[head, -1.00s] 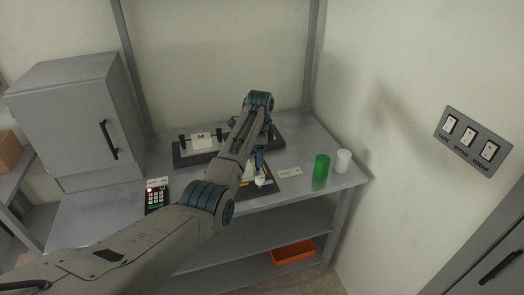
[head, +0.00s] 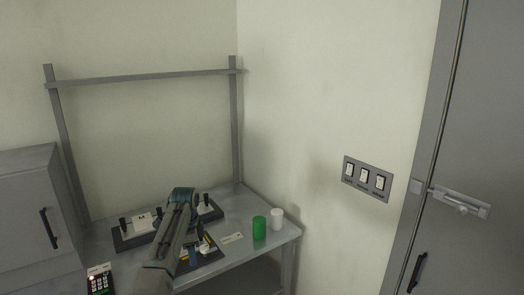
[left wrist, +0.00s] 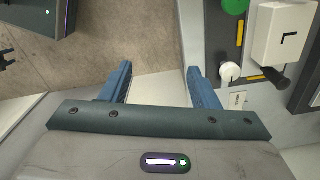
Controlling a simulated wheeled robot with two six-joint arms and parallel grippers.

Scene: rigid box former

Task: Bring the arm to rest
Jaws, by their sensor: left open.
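My left arm reaches over the grey bench (head: 268,243) from the bottom of the head view and bends downward. My left gripper's fingers are mostly hidden behind the arm there. In the left wrist view the left gripper (left wrist: 159,70) is open, with two blue fingers apart and nothing between them. A dark board with a white knob (left wrist: 230,72) and a white block marked L (left wrist: 285,35) lies to the right of the fingers, apart from them. My right gripper is in neither view.
A green cup (head: 259,228) and a white cup (head: 277,219) stand at the bench's right end. A white block marked M (head: 140,222) sits behind the arm. A keypad (head: 99,281) is at the left. A switch panel (head: 367,177) and latched door (head: 462,203) are right.

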